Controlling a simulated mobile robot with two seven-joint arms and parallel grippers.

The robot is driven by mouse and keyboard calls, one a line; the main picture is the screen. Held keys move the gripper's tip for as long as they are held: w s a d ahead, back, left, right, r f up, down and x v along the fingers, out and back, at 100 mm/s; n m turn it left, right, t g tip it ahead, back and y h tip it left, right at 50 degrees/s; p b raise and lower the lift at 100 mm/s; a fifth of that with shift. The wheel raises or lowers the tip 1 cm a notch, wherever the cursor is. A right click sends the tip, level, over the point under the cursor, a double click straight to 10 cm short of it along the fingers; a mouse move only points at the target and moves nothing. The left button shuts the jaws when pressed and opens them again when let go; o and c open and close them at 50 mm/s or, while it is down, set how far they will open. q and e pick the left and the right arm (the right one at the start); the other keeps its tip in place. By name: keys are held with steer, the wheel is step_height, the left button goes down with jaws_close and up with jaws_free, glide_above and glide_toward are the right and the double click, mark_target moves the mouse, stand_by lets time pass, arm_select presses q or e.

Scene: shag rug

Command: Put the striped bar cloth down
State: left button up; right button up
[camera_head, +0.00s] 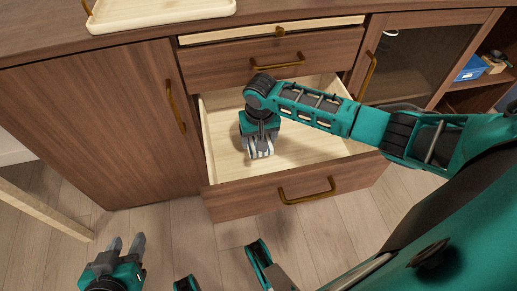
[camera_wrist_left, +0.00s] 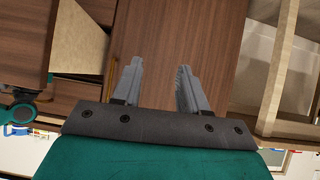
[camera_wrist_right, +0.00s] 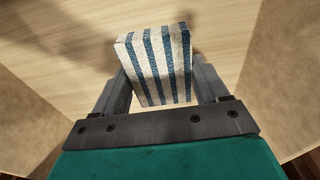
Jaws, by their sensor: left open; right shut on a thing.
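The striped bar cloth (camera_wrist_right: 157,65), a white and blue folded block, sits between the fingers of my right gripper (camera_wrist_right: 163,88) in the right wrist view. That gripper is shut on it. In the head view my right gripper (camera_head: 259,152) points down inside the open drawer (camera_head: 296,145); the cloth is mostly hidden there. I cannot tell whether the cloth touches the drawer's pale wooden floor. My left gripper (camera_head: 125,246) is open and empty, low at the left in front of the cabinet; its fingers also show in the left wrist view (camera_wrist_left: 160,88).
The drawer front with its brass handle (camera_head: 307,190) juts out over the plank floor. A wooden tray (camera_head: 160,12) stands on the cabinet top. At the right are a glass door (camera_head: 412,60) and a shelf with a blue box (camera_head: 472,68). The drawer's right part is bare.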

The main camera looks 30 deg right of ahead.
steer(key=shift+f, duration=0.4)
step_height(320, 180, down, 4)
steer(key=shift+r+b, duration=0.25)
steer(key=shift+b, duration=0.7)
arm_select(q)
steer(key=shift+w+d+r, duration=0.1)
steer(key=shift+w+d, duration=0.3)
steer(key=shift+d, duration=0.1)
arm_select(e)
steer(key=o, duration=0.5)
steer(key=shift+f, duration=0.2)
steer(key=o, duration=0.4)
arm_select(q)
steer(key=shift+a+f, duration=0.1)
steer(key=shift+f, duration=0.1)
arm_select(e)
steer(key=shift+o, duration=0.2)
steer(key=shift+r, duration=0.1)
